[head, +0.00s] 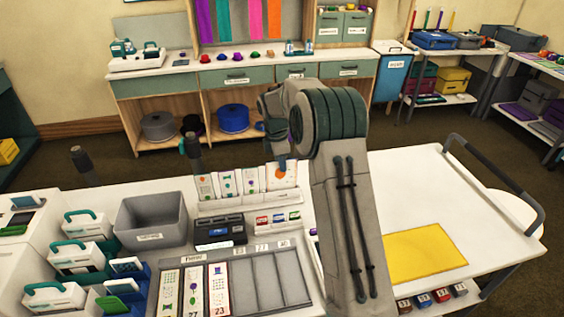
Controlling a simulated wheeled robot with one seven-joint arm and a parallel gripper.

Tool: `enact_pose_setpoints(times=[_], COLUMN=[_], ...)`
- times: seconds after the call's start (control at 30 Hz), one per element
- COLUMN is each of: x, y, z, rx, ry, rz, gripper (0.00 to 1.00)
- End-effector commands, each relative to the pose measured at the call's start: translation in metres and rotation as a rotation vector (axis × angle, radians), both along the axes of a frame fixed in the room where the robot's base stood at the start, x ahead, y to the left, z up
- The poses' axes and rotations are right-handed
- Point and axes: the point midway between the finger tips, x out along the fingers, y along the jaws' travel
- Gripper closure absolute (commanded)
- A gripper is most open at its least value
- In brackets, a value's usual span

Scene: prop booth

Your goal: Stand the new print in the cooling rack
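My arm rises through the middle of the head view and bends over at the top. My gripper (284,163) shows only in small part beyond the arm, just above a white card with an orange design (285,177). I cannot tell whether it touches the card or how its fingers stand. A white stand (248,203) holds several upright printed cards in a row. In front is a slotted tray (243,287) with three printed strips (193,290) in its left slots; the visible slots to the right look empty. I cannot tell which holder is the cooling rack.
A grey bin (151,221), a black device (219,230) and several white, teal-handled boxes (82,227) crowd the left of the white worktop. A yellow mat (425,252) lies at right, with free surface around it. A dark rail (495,180) edges the right side.

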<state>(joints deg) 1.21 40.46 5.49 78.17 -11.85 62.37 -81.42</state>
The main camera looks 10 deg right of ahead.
Motion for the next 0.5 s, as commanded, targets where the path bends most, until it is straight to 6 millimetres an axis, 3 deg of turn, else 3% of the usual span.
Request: enact_pose_setpoints(times=[0.5], x=[-0.0001], y=[-0.0001], z=[-0.0116], rx=[0.000], ry=[0.000], rz=[0.000], gripper=[1.00])
